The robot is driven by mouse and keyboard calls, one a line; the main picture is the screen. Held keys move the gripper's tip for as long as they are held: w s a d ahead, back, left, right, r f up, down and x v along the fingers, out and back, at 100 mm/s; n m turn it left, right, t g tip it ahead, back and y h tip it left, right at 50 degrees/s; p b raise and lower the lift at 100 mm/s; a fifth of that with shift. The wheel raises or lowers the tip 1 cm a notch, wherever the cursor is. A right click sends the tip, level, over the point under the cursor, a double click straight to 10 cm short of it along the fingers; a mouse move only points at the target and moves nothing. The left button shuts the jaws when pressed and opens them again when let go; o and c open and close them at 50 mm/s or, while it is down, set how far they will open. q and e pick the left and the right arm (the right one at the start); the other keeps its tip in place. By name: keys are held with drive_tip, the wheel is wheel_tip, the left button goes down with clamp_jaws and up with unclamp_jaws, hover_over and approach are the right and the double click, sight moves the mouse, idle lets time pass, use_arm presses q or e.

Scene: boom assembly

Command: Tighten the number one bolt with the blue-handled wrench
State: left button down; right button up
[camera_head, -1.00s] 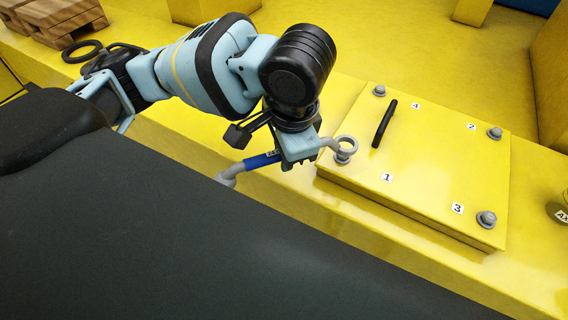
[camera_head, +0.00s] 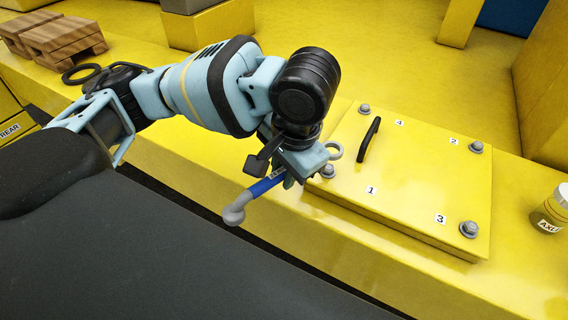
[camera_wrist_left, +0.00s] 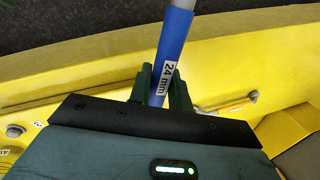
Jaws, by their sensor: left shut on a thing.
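My left gripper (camera_head: 292,172) is shut on the blue-handled wrench (camera_head: 262,186). In the left wrist view, the gripper (camera_wrist_left: 160,88) has the blue handle (camera_wrist_left: 172,48), marked 24 mm, between its fingers. The wrench slants, with one grey end low at the left and its grey ring at the upper right. The ring shows just behind the number one bolt (camera_head: 328,171), whose head is visible outside it. Its height above the panel is hard to tell. The bolt stands at the near-left corner of the yellow panel (camera_head: 400,205), left of label 1. My right gripper is not in view.
Other bolts sit by label 4 (camera_head: 363,109), label 2 (camera_head: 476,147) and label 3 (camera_head: 468,229). A black handle (camera_head: 370,139) rises from the panel near the number one bolt. Wooden pallets (camera_head: 55,40) lie at the far left.

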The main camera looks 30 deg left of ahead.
use_arm(q)
drive_tip(key=shift+d+x, duration=0.15)
drive_tip(key=shift+x, duration=0.65)
drive_tip(key=shift+d+x, duration=0.15)
drive_tip(key=shift+x, duration=0.6)
drive_tip(key=shift+s+f, duration=0.1)
drive_tip(key=shift+f, duration=1.1)
drive_tip(key=shift+a, duration=0.1)
drive_tip(key=shift+a+m, duration=0.25)
drive_tip(key=shift+m, duration=0.05)
drive_tip(key=shift+a, duration=0.1)
drive_tip(key=shift+w+a+m, duration=0.25)
drive_tip(key=shift+w+m, duration=0.1)
drive_tip(key=shift+m, duration=0.05)
idle(0.5)
drive_tip(key=shift+w+a+m, duration=0.15)
drive_tip(key=shift+a+m, duration=0.2)
drive_tip(key=shift+m, duration=0.05)
drive_tip(key=shift+w+t, duration=0.1)
drive_tip(key=shift+t, duration=0.2)
